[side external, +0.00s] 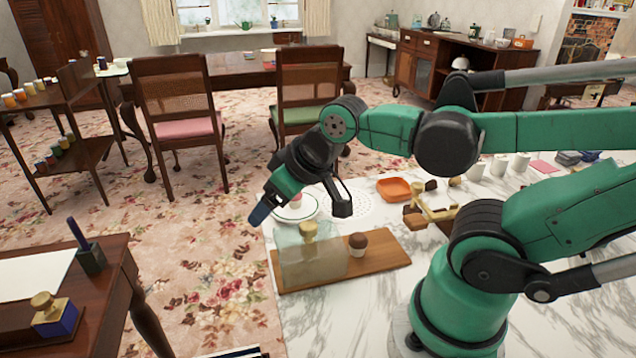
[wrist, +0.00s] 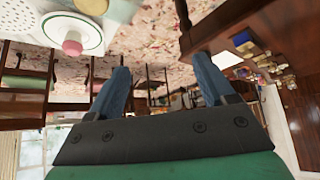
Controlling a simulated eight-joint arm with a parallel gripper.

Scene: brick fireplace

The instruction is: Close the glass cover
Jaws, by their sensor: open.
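The clear glass cover (side external: 312,262) with a gold-coloured knob (side external: 308,230) stands over the left part of a wooden board (side external: 385,258) on the marble counter. A small cupcake (side external: 357,245) with a dark top sits on the board, right of the cover and apparently outside it. My gripper (side external: 300,212) is above the cover, with its two fingers spread wide. Whether a finger touches the glass is hard to tell.
A plate with a pink item (side external: 296,204) is behind my gripper; it also shows in the wrist view (wrist: 72,42). An orange dish (side external: 394,189) and a wooden-handled item (side external: 434,208) lie behind the board. White cups (side external: 499,166) stand farther right. The counter's left edge is close.

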